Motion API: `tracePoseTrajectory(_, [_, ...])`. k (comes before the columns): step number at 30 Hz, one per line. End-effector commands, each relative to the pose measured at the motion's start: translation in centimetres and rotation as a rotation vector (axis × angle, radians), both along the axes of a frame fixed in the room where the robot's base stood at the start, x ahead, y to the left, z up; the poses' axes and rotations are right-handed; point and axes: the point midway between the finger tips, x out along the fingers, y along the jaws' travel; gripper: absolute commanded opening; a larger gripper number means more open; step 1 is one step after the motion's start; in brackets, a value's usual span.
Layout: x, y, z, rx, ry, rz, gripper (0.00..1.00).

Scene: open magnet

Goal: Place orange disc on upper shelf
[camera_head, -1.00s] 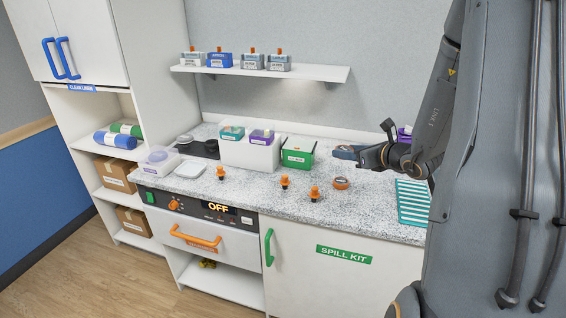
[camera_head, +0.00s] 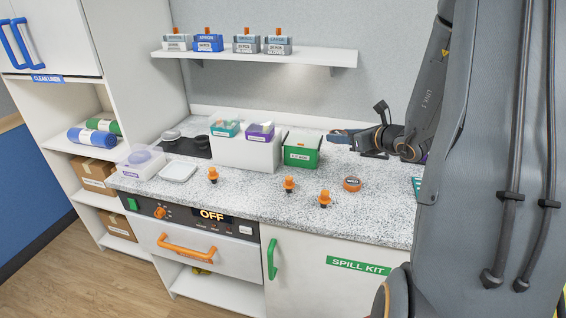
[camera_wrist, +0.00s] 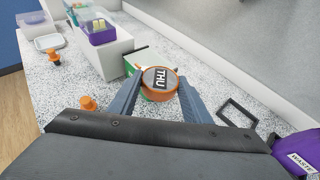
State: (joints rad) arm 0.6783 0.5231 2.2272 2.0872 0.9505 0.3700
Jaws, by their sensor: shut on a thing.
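An orange disc (camera_wrist: 158,83) with a grey "THU" face sits between the fingertips of my gripper (camera_wrist: 160,92), which is shut on it, in the wrist view. In the head view my gripper (camera_head: 340,136) is above the back of the counter, right of the green bin, and the held disc cannot be made out there. Another orange disc (camera_head: 352,184) lies on the counter. The upper shelf (camera_head: 325,58) is on the wall to the upper left of my gripper. Its right end is bare.
Several small boxes (camera_head: 208,43) with orange tops stand on the shelf's left part. Orange knobs (camera_head: 289,184) stand in front. A purple waste container (camera_wrist: 296,155) is at right.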

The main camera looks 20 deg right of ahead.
Motion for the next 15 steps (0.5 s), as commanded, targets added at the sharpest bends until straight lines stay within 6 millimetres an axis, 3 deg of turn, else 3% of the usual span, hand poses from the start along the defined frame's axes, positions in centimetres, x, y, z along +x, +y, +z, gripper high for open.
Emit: tracePoseTrajectory(15, [1.6,0.0,-5.5,0.0,0.0,0.0,0.17])
